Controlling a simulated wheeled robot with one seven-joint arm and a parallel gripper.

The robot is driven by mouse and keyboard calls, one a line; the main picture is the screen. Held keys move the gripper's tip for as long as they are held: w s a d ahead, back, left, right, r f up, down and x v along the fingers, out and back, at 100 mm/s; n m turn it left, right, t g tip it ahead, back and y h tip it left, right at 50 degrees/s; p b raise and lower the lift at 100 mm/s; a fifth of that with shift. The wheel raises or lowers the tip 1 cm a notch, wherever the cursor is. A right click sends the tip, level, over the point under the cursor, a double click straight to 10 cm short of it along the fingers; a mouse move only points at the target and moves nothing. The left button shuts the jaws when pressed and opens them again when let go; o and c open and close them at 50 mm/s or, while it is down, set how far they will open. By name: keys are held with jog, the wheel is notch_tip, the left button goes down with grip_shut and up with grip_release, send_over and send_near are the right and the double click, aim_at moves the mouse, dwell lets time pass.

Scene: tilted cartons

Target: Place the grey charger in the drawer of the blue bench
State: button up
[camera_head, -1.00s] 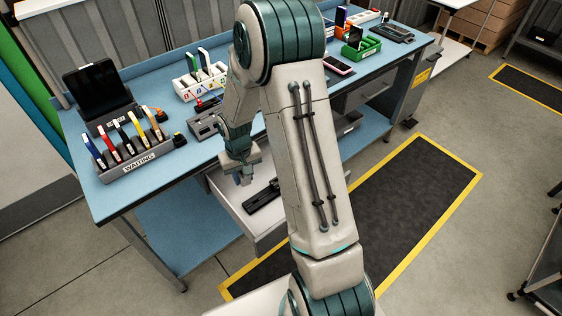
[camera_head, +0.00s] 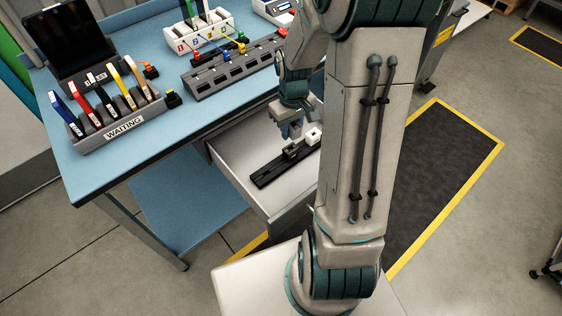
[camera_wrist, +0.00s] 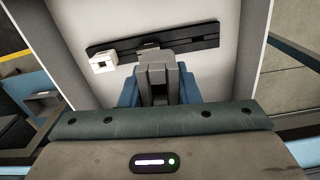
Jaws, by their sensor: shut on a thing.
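My gripper (camera_head: 291,132) points down into the open drawer (camera_head: 236,158) of the blue bench (camera_head: 110,178). It is shut on the grey charger (camera_head: 297,151), a small blocky piece held low over a black strip in the drawer. In the wrist view the charger (camera_wrist: 157,82) sits between the blue fingers (camera_wrist: 157,92), in front of the strip. I cannot tell whether the charger touches the strip. The drawer's pale floor (camera_wrist: 125,25) fills the middle of the wrist view. My arm hides the drawer's right part in the head view.
The black strip (camera_head: 268,174) lies across the drawer, with a white block (camera_head: 313,136) at one end. On the bench stand the WAITING rack (camera_head: 125,128) with several coloured devices, a tablet (camera_head: 68,40), a grey slotted rail (camera_head: 235,72) and a white numbered rack (camera_head: 205,35).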

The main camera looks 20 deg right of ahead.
jog(key=s+d+f+n+b, duration=0.1)
jog(key=s+d+f+b, duration=0.15)
jog(key=s+b, duration=0.2)
send_over(265, 173)
notch_tip(265, 173, down, 8)
jog(key=shift+r+b, duration=0.1)
jog(key=shift+b, duration=0.35)
jog(key=shift+w+f, duration=0.1)
jog(key=shift+f, duration=1.9)
jog(key=shift+f, duration=0.1)
jog(key=shift+f+b, duration=0.4)
jog(key=shift+b, duration=0.2)
jog(key=o, duration=1)
jog(key=shift+r, duration=0.1)
